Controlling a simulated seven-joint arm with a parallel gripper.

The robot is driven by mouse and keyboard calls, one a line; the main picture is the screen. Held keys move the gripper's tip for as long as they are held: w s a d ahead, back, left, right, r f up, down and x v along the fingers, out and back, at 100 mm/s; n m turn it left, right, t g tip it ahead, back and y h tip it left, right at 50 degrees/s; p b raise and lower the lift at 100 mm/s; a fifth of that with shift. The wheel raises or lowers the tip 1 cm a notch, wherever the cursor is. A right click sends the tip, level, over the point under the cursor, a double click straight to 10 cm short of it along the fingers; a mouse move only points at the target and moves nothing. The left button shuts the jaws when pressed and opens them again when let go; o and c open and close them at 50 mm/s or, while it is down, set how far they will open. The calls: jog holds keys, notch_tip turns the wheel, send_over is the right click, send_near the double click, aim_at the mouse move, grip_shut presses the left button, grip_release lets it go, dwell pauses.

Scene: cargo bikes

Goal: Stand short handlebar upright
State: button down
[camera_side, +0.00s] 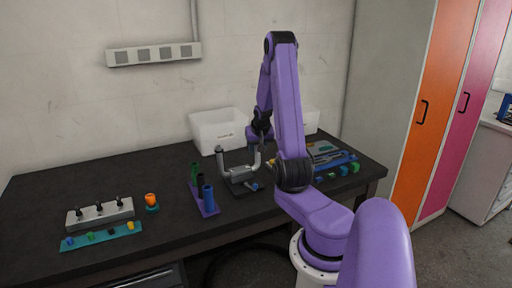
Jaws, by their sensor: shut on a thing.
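A grey U-shaped handlebar (238,174) is near the middle of the black table, with its two arms pointing up. Its lower bar is at a small dark plate on the table; I cannot tell whether it touches. My gripper (262,140) is at the top of the handlebar's right arm, pointing down, and appears shut on it. The fingertips are small and dark here, and my purple arm stands close in front on the right.
A blue-purple rack (206,207) with green, black and blue tubes stands just left. An orange cup (151,200) and a grey block with black knobs (100,214) are further left. A white bin (215,130) stands behind. Several small coloured parts (338,172) lie right.

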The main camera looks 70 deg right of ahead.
jog(key=shift+s+a+h, duration=0.2)
jog(key=shift+h, duration=0.1)
jog(key=shift+s+t, duration=0.1)
jog(key=shift+t, duration=0.2)
dwell(0.3)
jog(key=c, duration=1)
grip_release()
jog(key=shift+a, duration=0.1)
jog(key=shift+r, duration=0.1)
jog(key=shift+v, duration=8.65)
jog(key=shift+a, duration=0.15)
